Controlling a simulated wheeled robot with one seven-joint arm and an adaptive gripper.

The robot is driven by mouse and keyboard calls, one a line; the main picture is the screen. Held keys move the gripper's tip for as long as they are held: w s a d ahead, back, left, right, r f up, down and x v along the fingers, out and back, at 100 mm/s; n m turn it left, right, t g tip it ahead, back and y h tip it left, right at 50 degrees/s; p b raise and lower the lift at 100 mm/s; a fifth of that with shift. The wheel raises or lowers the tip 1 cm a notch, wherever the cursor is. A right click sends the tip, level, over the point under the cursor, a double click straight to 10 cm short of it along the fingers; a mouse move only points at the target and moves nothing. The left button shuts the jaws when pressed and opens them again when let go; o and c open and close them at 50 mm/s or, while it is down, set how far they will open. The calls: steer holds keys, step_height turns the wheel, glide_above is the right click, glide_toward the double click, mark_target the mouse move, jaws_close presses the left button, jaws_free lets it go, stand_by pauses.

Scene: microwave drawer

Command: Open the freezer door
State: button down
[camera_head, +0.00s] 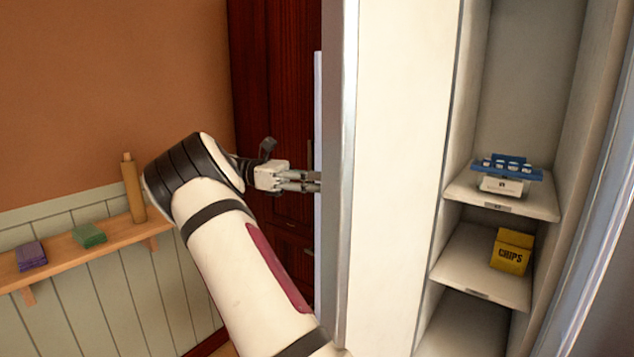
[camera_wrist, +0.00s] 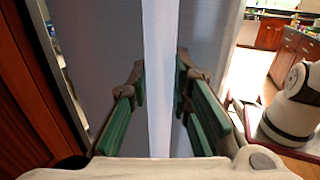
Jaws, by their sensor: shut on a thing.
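The freezer door (camera_head: 395,180) stands open, with its pale inner side facing the head camera and its metal edge (camera_head: 340,200) towards my arm. Its long, light vertical handle (camera_head: 318,110) shows as a thin strip on the outer side. In the wrist view the handle (camera_wrist: 158,60) runs between the green finger pads. My gripper (camera_head: 314,182) is shut on the handle; the door edge partly hides its fingertips. The wrist view also shows my gripper (camera_wrist: 161,88) on both sides of the bar, with the grey door face (camera_wrist: 215,40) behind it.
The open compartment holds shelves with a blue rack (camera_head: 507,167) on a white box (camera_head: 502,187) and a yellow chips box (camera_head: 511,250). Dark red wooden cabinets (camera_head: 270,80) stand behind my gripper. A wooden wall shelf (camera_head: 110,238) carries small items at left.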

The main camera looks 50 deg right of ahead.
mark_target(321, 133)
steer(key=shift+s+d, duration=0.1)
steer(key=shift+d, duration=0.05)
steer(key=c, duration=1.4)
jaws_free()
steer(key=shift+c, duration=0.2)
steer(key=shift+r, duration=0.1)
step_height(321, 133, up, 10)
steer(key=shift+f, duration=0.1)
